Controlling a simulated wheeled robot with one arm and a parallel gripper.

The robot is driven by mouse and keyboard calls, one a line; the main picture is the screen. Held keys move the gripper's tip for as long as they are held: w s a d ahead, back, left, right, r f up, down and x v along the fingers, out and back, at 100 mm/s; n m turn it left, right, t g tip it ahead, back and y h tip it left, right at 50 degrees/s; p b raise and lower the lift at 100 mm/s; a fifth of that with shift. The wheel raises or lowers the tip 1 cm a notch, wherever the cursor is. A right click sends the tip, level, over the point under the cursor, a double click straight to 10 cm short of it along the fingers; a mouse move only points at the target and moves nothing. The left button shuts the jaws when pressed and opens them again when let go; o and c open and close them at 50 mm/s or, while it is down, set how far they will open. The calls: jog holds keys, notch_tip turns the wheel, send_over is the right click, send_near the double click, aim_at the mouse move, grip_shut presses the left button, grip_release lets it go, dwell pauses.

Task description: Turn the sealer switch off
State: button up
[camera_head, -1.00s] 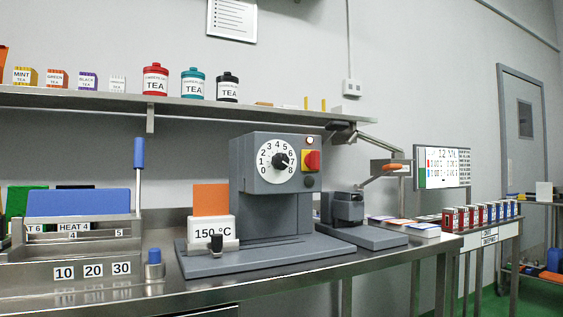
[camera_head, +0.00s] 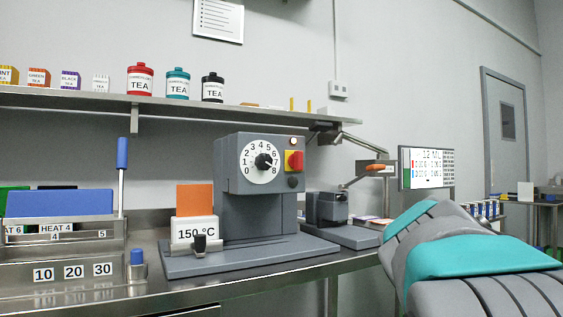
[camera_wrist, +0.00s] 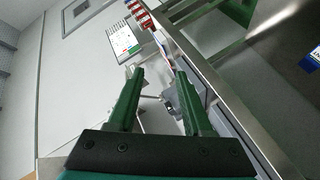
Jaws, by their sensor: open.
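The grey sealer (camera_head: 262,218) stands on the steel bench. Its front carries a white numbered dial with a black knob (camera_head: 264,161). A red switch on a yellow plate (camera_head: 294,161) sits right of the dial, with a pale lamp above and a dark button below. A white 150 °C sign and an orange card stand at its left front. In the wrist view my gripper (camera_wrist: 158,75) is open and empty, its two green fingers apart. It points toward the far right end of the bench, away from the switch. In the head view my gripper is not visible.
My grey and teal arm (camera_head: 480,262) covers the lower right of the head view. A smaller dark device (camera_head: 328,208) stands right of the sealer. A jointed lamp-like arm (camera_head: 350,183) reaches above it. A shelf (camera_head: 180,105) with tea tins runs overhead.

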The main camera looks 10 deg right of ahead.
aim_at(301, 159)
jog(key=w+a+r+n+t+y+b, duration=0.1)
jog(key=w+a+r+n+t, duration=0.15)
jog(key=r+n+t, duration=0.7)
jog(key=w+a+r+n+t+y, duration=0.1)
jog(key=w+a+r+n, duration=0.2)
jog(key=r, duration=1.4)
jog(key=w+a+n+y+b, duration=0.1)
jog(key=w+a+n+y, duration=0.1)
jog(key=a+n+y, duration=0.45)
jog(key=w+a+n+y, duration=0.2)
jog(key=w+n+y, duration=0.15)
jog(key=n, duration=0.65)
jog(key=w+a+f+n+g+y, duration=0.3)
jog(key=f+n+g, duration=0.3)
jog(key=f, duration=0.4)
jog(key=shift+n+t, duration=0.5)
jog(key=shift+t, duration=0.15)
jog(key=shift+a+p+x, duration=0.1)
jog(key=shift+p+x, duration=0.75)
jog(key=shift+x, duration=0.95)
jog(key=shift+a+p+x, duration=0.15)
jog(key=shift+p+x, duration=0.65)
jog(key=shift+x, duration=1.05)
jog(key=shift+r, duration=0.1)
grip_shut()
